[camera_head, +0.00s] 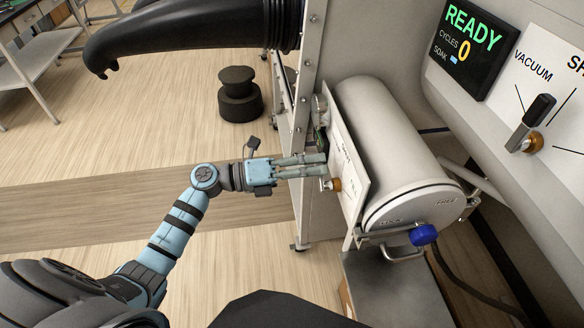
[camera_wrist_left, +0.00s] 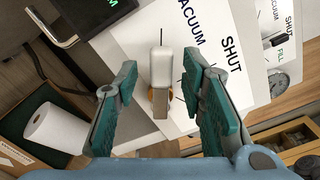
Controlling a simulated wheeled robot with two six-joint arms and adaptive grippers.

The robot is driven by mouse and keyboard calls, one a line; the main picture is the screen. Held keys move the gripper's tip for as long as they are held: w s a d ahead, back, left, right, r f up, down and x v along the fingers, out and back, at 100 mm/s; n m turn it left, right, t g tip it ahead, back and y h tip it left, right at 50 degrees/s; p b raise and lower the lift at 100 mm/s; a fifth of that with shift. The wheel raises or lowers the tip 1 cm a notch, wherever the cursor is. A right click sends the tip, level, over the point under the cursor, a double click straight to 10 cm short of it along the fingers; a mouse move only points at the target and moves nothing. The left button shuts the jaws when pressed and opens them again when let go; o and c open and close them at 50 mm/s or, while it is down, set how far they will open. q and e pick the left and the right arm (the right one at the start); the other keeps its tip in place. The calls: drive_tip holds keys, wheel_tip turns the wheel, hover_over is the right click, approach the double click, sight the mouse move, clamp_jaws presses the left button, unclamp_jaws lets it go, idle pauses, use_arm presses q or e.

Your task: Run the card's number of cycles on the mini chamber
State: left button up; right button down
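The mini chamber (camera_head: 398,135) is a pale lying cylinder at the right of the head view. Its round end door (camera_head: 412,205) looks closed, with a blue knob (camera_head: 423,235) near its lower edge. My left gripper (camera_head: 322,164) points at this plate. In the left wrist view its fingers (camera_wrist_left: 162,82) are spread around a pale valve lever (camera_wrist_left: 162,62), with gaps on both sides. Labels there read VACUUM, SHUT and FILL. The display (camera_head: 470,45) reads READY, CYCLES 0. No readable card shows. My right gripper is out of view.
A large lever (camera_head: 531,122) sits on the VACUUM panel at right. A black glove (camera_head: 170,35) sticks out at the upper left. A dark stool (camera_head: 239,98) stands on the floor behind. The wrist view shows a paper roll (camera_wrist_left: 55,128) and a gauge (camera_wrist_left: 280,82).

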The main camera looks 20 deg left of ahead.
use_arm(q)
drive_tip(key=v, duration=1)
drive_tip(key=shift+s, duration=0.15)
drive_tip(key=shift+a, duration=0.1)
idle(1.1)
